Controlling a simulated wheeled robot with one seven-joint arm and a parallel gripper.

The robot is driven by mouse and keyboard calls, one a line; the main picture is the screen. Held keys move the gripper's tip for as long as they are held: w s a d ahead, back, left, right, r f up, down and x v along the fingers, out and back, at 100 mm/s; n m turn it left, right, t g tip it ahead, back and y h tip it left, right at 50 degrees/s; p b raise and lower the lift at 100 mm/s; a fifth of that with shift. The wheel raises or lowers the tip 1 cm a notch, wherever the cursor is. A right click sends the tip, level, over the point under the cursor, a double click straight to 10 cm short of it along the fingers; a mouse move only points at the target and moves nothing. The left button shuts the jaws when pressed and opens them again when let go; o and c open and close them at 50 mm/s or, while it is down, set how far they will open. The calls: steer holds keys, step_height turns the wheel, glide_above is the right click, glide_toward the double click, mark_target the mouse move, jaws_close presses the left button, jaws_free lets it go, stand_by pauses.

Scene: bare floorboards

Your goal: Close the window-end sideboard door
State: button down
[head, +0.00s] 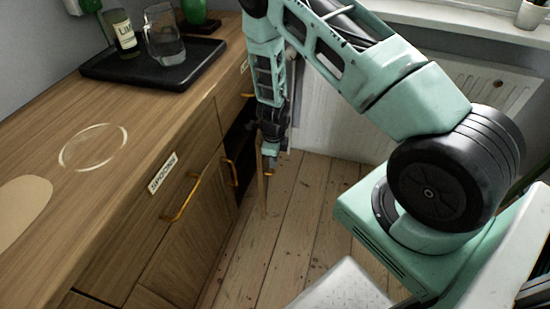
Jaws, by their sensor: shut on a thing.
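The wooden sideboard (130,125) runs along the left side of the head view. At its far end, toward the window, a dark opening (243,132) shows in its front. The window-end door (263,190) stands open, seen nearly edge-on as a thin wooden strip sticking out over the floor. My gripper (270,167) is low beside this door, at an orange handle part (271,172), and is shut on it. The fingertips are small and dark, and the rest of the handle is hidden. The nearer cabinet door (185,235) is shut.
A black tray (110,76) with a bottle (121,35) and a glass jug (164,42) stands on the sideboard top. A drawer labelled "SPOONS" (162,172) has an orange handle (184,199). A white radiator (330,115) stands behind my arm. The floorboards (265,240) are clear.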

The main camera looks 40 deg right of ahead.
steer(key=c, duration=1.5)
jaws_free()
step_height(320, 180, up, 18)
steer(key=p, duration=0.4)
steer(key=shift+f+p, duration=0.25)
steer(key=shift+p, duration=0.05)
